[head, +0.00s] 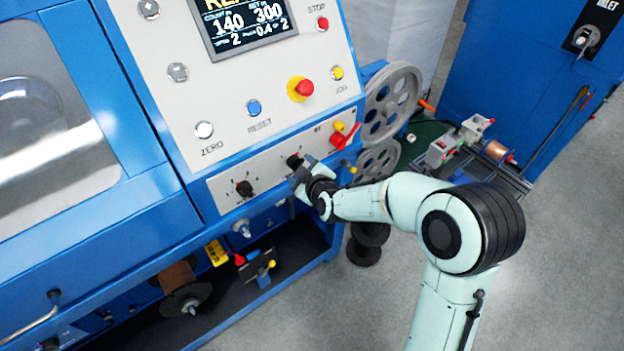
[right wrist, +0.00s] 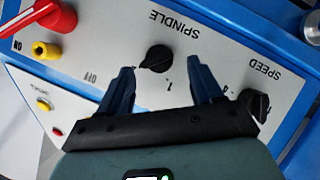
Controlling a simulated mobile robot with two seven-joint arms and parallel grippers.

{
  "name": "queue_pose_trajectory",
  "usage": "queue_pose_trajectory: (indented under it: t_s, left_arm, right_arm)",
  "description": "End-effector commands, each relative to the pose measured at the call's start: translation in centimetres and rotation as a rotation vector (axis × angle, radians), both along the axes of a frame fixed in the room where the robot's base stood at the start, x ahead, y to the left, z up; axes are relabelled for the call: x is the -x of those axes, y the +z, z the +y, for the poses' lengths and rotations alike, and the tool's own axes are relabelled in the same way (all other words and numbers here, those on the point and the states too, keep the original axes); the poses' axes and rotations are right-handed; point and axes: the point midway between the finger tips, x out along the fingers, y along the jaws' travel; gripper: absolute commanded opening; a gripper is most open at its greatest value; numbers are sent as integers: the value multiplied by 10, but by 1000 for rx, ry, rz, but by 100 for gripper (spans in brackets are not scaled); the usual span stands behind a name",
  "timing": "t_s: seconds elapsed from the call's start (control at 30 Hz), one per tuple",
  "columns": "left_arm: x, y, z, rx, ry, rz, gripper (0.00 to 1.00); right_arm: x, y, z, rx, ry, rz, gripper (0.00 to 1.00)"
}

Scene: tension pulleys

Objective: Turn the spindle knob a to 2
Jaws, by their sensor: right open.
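The spindle knob (right wrist: 157,58) is a small black knob under the SPINDLE label, which appears upside down in the right wrist view. A mark like a 1 shows beside it; its exact setting is hard to read. In the head view the knob (head: 294,160) sits on the lower grey panel strip, partly covered by my right gripper (head: 297,174). My right gripper (right wrist: 160,68) is open in the wrist view, with one finger on each side of the knob. I see no clear contact between fingers and knob. My left gripper is not in view.
The speed knob (right wrist: 254,104) is close to one finger. A red lever (right wrist: 38,18) and a yellow part (right wrist: 45,50) are on the knob's other side. Above the strip are a red stop button (head: 303,88), a blue reset button (head: 254,107) and a display (head: 245,25).

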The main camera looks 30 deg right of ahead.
Motion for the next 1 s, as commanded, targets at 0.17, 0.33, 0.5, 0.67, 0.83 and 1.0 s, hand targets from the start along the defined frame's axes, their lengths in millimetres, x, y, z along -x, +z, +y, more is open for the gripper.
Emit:
queue_pose_trajectory:
  t_s: [0.17,0.33,0.5,0.67,0.83,1.0]
  left_arm:
    - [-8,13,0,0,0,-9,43]
    - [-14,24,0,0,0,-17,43]
    - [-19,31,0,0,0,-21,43]
    - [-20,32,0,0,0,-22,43]
    - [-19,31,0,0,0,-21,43]
    - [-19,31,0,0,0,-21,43]
  right_arm:
    - [38,23,6,-5,0,-4,65]
    - [68,37,11,-4,1,-2,65]
    - [87,45,14,-1,0,-1,65]
    - [93,46,15,0,2,1,65]
    - [93,45,15,0,2,1,65]
    - [93,45,15,0,2,1,65]
